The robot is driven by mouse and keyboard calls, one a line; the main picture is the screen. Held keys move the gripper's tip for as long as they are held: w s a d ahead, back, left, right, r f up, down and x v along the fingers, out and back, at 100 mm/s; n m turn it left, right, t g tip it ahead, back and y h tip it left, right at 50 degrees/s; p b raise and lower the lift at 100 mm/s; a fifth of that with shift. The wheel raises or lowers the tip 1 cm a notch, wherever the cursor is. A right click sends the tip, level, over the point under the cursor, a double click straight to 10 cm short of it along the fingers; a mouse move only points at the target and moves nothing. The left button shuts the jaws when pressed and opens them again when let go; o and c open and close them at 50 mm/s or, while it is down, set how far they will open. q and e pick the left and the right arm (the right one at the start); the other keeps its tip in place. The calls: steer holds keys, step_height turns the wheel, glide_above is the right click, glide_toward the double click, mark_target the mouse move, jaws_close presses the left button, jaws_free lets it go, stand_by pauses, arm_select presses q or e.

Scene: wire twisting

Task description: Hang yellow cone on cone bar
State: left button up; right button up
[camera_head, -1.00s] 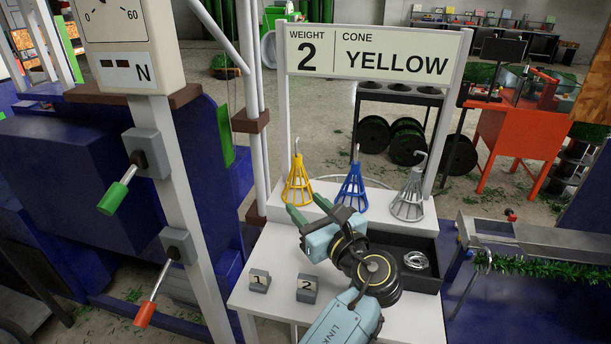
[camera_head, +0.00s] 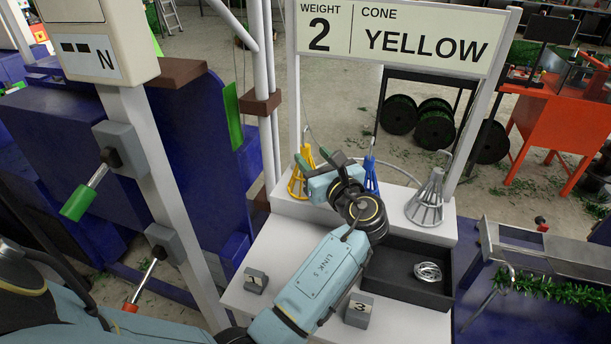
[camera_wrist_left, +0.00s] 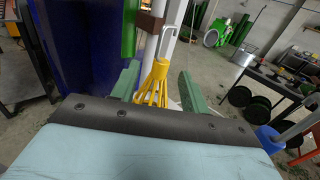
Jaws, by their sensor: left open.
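The yellow cone (camera_head: 295,184), an open cage with a hook on top, stands upright at the left end of the white shelf, partly hidden by my gripper. My left gripper (camera_head: 320,158) is open beside it, its green fingers pointing toward the cone. In the left wrist view the yellow cone (camera_wrist_left: 154,90) shows between the two spread fingers of my left gripper (camera_wrist_left: 158,75). I cannot tell whether they touch it. I cannot pick out the cone bar for sure. My right gripper is not in view.
The blue cone (camera_head: 371,178), partly covered by my gripper, and the grey cone (camera_head: 428,198) stand to the right. The sign (camera_head: 395,38) reads weight 2, cone yellow. Blocks 1 (camera_head: 255,281) and 3 (camera_head: 358,311) and a black tray (camera_head: 395,285) with a wire coil are on the table.

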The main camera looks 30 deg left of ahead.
mark_target(307, 152)
arm_select(q)
steer(key=x, duration=0.5)
steer(key=shift+f, duration=0.35)
jaws_close()
